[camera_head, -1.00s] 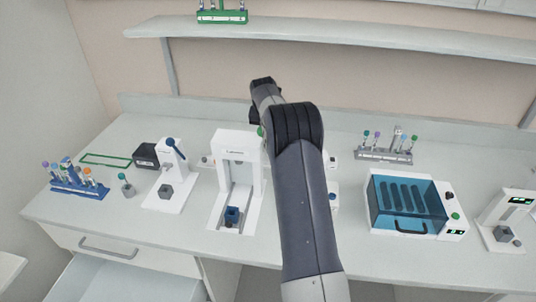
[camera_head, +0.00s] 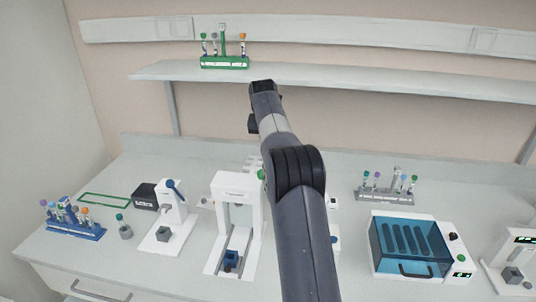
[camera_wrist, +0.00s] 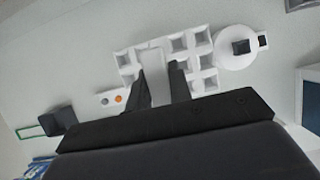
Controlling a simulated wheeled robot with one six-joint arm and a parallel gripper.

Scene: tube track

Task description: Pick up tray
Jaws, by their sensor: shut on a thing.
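In the wrist view a white tray (camera_wrist: 201,60) with several square compartments lies below and beyond my gripper. My gripper (camera_wrist: 163,82) is shut on a light upright part, which looks like the tray's handle, between its two dark fingers. In the head view the fingers are hidden behind my arm. A small white piece, apparently the tray (camera_head: 254,163), shows between the white machine and my arm. No tubes are seen in the compartments. I cannot tell how high the tray is above the bench.
A white arch-shaped machine (camera_head: 220,192) stands in front. A blue tube rack (camera_head: 75,232) and black box (camera_head: 146,196) are at left. A grey tube rack (camera_head: 388,194) and blue-lidded device (camera_head: 411,246) are at right. A green tube rack (camera_head: 224,62) stands on the shelf (camera_head: 330,82) above.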

